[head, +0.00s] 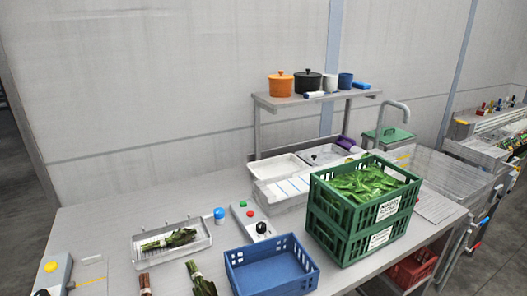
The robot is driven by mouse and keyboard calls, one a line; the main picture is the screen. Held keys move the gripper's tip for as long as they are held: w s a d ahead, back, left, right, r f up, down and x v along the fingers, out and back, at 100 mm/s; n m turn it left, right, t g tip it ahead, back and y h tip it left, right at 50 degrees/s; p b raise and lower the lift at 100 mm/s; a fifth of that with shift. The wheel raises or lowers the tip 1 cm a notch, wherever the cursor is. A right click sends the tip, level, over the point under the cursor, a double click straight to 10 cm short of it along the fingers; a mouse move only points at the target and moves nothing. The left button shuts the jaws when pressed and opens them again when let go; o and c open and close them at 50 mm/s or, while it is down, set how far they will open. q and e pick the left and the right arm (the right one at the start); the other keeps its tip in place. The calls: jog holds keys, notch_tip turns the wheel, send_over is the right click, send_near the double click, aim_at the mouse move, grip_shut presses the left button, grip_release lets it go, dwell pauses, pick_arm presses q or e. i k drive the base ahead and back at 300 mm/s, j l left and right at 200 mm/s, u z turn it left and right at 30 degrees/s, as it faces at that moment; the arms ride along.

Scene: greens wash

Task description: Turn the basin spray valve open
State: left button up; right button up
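White basins (279,166) sit at the back of the steel counter, below a raised shelf. A curved grey spout (396,104) rises behind them on the right. A grey control box (244,216) stands on the counter in front of the basins, with a green button, a red button and a black knob (262,228). A round blue-topped piece (219,213) stands just left of the box. I cannot tell which of these is the spray valve or how it is set. Neither of my grippers is in view.
Stacked green crates (344,241) of leafy greens stand right of the control box. An empty blue crate (271,268) is at the front. A clear tray (144,257) holds greens; loose bunches lie nearby. Pots stand on the shelf (301,101). The left counter is mostly clear.

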aim_at(219, 213)
jog(key=k+j+z, duration=0.1)
jog(key=j, duration=0.4)
jog(key=k+j+z, duration=0.15)
jog(key=k+j, duration=0.2)
jog(key=k+j+z, duration=0.1)
jog(key=k+j, duration=0.15)
jog(key=j, duration=0.25)
jog(key=k+j+z, duration=0.1)
jog(key=k+j, duration=0.15)
jog(key=j, duration=0.2)
jog(key=j+z, duration=0.5)
jog(key=j, duration=1.75)
jog(key=k, duration=0.05)
